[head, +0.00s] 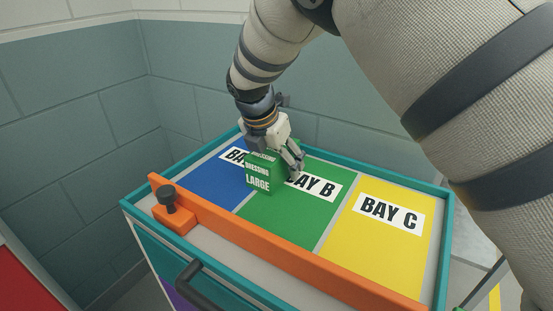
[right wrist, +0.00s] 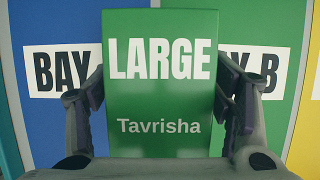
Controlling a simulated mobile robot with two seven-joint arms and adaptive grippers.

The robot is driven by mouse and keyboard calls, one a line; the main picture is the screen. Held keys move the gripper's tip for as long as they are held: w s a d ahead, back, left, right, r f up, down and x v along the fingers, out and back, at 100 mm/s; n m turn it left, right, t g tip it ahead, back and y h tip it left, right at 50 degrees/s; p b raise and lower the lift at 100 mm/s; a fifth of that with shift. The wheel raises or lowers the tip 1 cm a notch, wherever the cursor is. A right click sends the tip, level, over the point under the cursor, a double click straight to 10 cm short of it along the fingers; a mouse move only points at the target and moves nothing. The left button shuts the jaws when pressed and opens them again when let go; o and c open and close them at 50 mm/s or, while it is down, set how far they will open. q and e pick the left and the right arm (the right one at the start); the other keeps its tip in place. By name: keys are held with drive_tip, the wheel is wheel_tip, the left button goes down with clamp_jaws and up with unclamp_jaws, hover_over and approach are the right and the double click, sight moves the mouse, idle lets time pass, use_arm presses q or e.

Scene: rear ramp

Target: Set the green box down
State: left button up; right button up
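The green box (head: 259,181), marked LARGE, stands upright in my right gripper (head: 276,158). In the right wrist view the green box (right wrist: 160,98) shows LARGE and Tavrisha, with a finger of the right gripper (right wrist: 160,85) against each side. The box is over the left part of green BAY B (head: 290,222), close to the blue bay (head: 213,181). It covers part of both labels. I cannot tell whether its base touches the surface. My left gripper is not in view.
Yellow BAY C (head: 372,243) is clear at the right. An orange bar (head: 285,256) with a black knob (head: 170,198) runs along the front of the bays. A teal rim (head: 446,240) edges the cart top. A black handle (head: 197,284) sticks out in front. Walls stand behind.

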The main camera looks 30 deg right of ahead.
drive_tip(key=p+v, duration=0.1)
drive_tip(key=v, duration=1.1)
drive_tip(key=shift+r, duration=0.25)
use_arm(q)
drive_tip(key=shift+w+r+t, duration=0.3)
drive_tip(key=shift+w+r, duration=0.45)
use_arm(e)
drive_tip(key=shift+f, duration=0.1)
